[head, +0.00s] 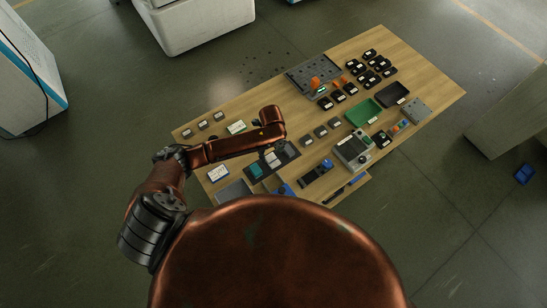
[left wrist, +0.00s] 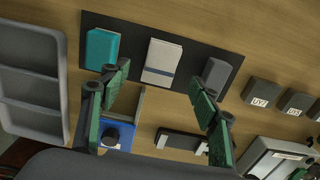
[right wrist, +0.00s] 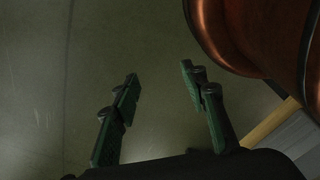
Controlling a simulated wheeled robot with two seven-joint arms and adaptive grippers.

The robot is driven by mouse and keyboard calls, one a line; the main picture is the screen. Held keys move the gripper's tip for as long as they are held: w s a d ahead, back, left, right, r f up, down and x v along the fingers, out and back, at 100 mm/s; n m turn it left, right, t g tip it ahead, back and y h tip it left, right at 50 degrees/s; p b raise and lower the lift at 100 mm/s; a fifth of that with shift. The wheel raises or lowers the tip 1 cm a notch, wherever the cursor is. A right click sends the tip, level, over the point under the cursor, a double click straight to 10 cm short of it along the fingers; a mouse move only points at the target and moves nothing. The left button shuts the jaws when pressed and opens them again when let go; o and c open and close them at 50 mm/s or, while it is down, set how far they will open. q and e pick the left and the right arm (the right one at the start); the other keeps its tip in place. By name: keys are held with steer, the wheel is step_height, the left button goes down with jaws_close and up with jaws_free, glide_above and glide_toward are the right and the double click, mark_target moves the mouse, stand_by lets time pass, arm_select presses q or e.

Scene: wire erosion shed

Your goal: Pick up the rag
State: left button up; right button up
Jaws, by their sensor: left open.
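A white piece with a grey stripe (left wrist: 162,62), which looks like the folded rag, lies on a black mat (left wrist: 205,35) between a teal block (left wrist: 102,48) and a dark grey block (left wrist: 216,73). In the head view the mat lies just below my left forearm, with the striped piece (head: 272,160) in its middle. My left gripper (left wrist: 158,80) is open and empty above the mat, its fingers on either side of the striped piece in the picture and apart from it. My right gripper (right wrist: 160,75) is open and empty over bare floor.
The wooden table (head: 430,75) holds a green tray (head: 363,112), a black tray (head: 393,94), a grey instrument (head: 353,150) and several small blocks. A blue and dark holder (left wrist: 117,136) stands near the left gripper, beside a grey compartment tray (left wrist: 32,70).

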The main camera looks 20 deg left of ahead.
mark_target(272, 159)
arm_select(q)
steer(key=shift+d+f, duration=0.15)
steer(key=shift+f, duration=0.7)
step_height(272, 159, down, 3)
steer(key=shift+w+r, duration=0.1)
steer(key=shift+f, duration=0.6)
steer(key=c, duration=1.2)
steer(key=shift+o, duration=0.2)
arm_select(e)
steer(key=shift+s+r, duration=0.1)
steer(key=shift+s, duration=0.9)
arm_select(q)
steer(key=shift+r, duration=0.1)
arm_select(e)
steer(key=shift+w, duration=0.1)
